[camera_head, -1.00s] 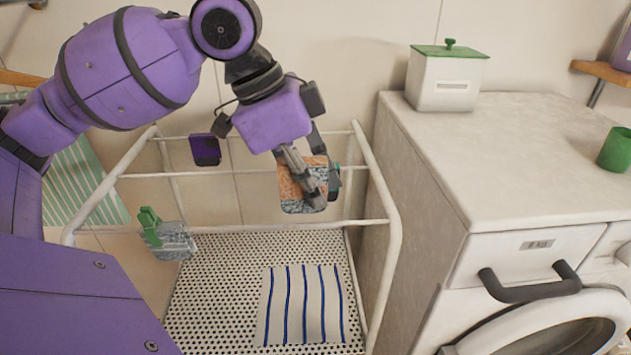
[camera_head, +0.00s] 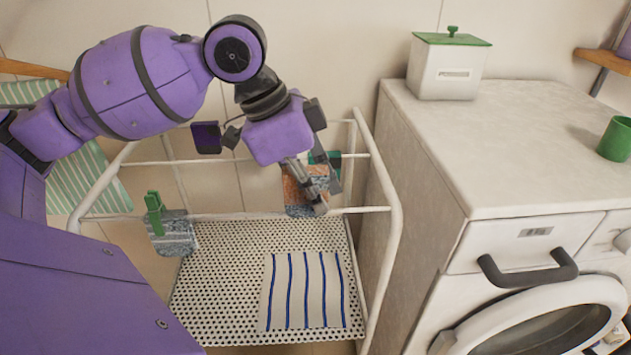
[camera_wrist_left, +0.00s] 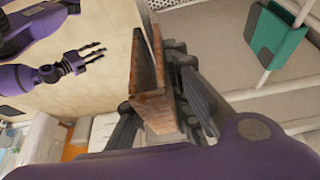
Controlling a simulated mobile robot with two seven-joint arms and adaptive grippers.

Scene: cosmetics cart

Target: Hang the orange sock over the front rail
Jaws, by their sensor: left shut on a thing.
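The orange sock (camera_head: 294,188), orange above with a grey lower part, is in my left gripper (camera_head: 326,198). The gripper partly covers it. In the left wrist view the sock (camera_wrist_left: 151,92) shows as a folded orange-brown strip between the fingers. The white front rail (camera_head: 240,216) runs across the cart close to the sock's lower end. I cannot tell whether sock and rail touch. My right gripper (camera_wrist_left: 98,52) shows only in the left wrist view, open and away from the sock.
A grey sock (camera_head: 174,236) with a green clothespin (camera_head: 154,212) hangs at the rail's left. A purple item (camera_head: 206,137) and a teal item (camera_wrist_left: 280,40) are at the back. A striped cloth (camera_head: 305,290) lies on the perforated shelf (camera_head: 225,270). The washer cabinet (camera_head: 425,170) stands right.

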